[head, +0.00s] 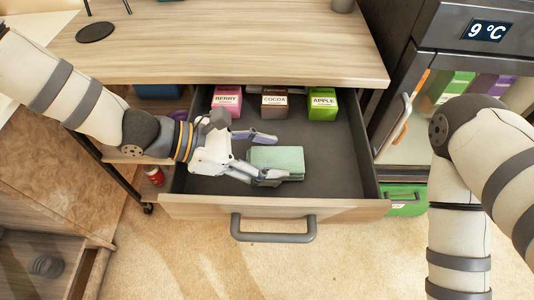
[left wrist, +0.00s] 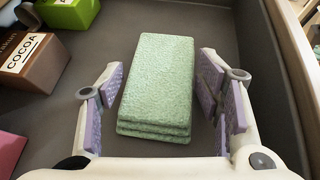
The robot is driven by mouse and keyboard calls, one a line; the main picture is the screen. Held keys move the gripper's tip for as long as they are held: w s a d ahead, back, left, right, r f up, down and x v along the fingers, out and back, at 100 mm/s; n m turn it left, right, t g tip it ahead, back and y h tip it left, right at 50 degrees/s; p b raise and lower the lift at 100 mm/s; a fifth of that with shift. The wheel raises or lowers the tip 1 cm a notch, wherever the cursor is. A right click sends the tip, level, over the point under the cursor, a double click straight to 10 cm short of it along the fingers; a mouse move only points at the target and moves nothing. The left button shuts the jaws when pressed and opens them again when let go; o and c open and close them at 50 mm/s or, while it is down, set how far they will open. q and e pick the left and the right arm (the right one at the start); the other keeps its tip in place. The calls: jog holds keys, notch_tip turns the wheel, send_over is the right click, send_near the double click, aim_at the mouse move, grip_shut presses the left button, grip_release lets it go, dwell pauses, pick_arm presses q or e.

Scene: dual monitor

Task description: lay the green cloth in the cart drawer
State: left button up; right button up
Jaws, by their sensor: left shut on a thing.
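The folded green cloth (head: 280,160) is a thick rectangle of several layers inside the open cart drawer (head: 340,165), near its front middle. My left gripper (head: 268,156) reaches in from the left, low in the drawer, with its fingers on either side of the cloth's near part. In the left wrist view the cloth (left wrist: 157,85) lies lengthwise between the purple finger pads (left wrist: 165,88). My right gripper is out of view.
Pink BERRY (head: 227,101), brown COCOA (head: 275,102) and green APPLE (head: 323,104) boxes stand along the drawer's back. The drawer's front panel (head: 335,209) has a grey handle (head: 273,228). A glass-door fridge (head: 465,65) stands at right. The drawer floor right of the cloth is clear.

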pick_arm(q)
jog(key=shift+f, duration=0.1)
jog(key=o, duration=1.1)
jog(key=shift+c, duration=0.2)
jog(key=shift+r, duration=0.3)
jog(key=p+v, duration=0.1)
jog(key=v, duration=1)
jog(key=shift+a+r+p, duration=0.1)
jog(key=shift+p, duration=0.3)
jog(key=shift+s+a, duration=0.1)
jog(key=shift+a, duration=0.25)
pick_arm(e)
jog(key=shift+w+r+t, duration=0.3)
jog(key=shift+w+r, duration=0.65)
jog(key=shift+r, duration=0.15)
